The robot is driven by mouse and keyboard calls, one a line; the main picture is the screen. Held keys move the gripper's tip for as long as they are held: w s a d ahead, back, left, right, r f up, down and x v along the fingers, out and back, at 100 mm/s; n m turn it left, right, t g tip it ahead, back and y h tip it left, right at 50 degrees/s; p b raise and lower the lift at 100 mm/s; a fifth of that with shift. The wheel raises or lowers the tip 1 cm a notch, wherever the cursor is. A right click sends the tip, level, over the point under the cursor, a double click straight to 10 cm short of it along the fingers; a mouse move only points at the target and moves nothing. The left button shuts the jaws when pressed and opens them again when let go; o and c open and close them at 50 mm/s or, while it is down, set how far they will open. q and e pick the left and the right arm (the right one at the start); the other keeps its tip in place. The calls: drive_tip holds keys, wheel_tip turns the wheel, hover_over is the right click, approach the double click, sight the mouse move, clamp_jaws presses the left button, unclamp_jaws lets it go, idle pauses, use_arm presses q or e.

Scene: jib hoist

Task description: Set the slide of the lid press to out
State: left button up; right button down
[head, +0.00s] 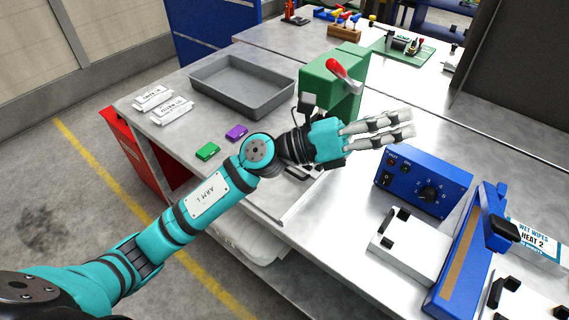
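The lid press is the green block-shaped machine (333,85) with a red-tipped lever (338,66), standing near the middle of the bench. A flat pale metal piece (292,208), which looks like its slide or slide track, lies low in front of it towards the near bench edge. My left arm and hand hide the press's lower part and much of this piece, so I cannot tell the slide's position. My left gripper (411,124) is above the bench, in front and to the right of the press. Its two fingers point right, apart and empty. My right gripper is not in view.
A grey tray (243,86), white labelled packs (170,108), a purple block (236,132) and a green block (208,150) lie left of the press. A blue control box (423,182) and blue sealer (467,250) stand at right. Bare bench lies between press and box.

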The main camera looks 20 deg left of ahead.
use_arm(q)
wheel_tip(320, 180, down, 10)
drive_tip(key=w+a+f+m+g+y, duration=0.1)
drive_tip(key=w+a+m+g+y, duration=0.15)
drive_tip(key=m+g+y, duration=0.55)
drive_tip(key=w+a+m+t+y, duration=0.1)
drive_tip(key=w+a+m+y, duration=0.15)
drive_tip(key=a+y, duration=0.55)
drive_tip(key=w+a+m+t+y, duration=0.2)
drive_tip(key=w+a+y, duration=0.15)
drive_tip(key=a, duration=0.85)
drive_tip(key=shift+y, duration=0.35)
drive_tip(key=p+x, duration=0.1)
drive_tip(key=x, duration=0.4)
drive_tip(key=p+x, duration=0.1)
drive_tip(key=x, duration=0.5)
drive_tip(key=p+x, duration=0.1)
drive_tip(key=x, duration=0.5)
drive_tip(key=shift+s+f, duration=0.25)
drive_tip(key=shift+s, duration=0.1)
drive_tip(key=shift+c, duration=0.4)
clamp_jaws()
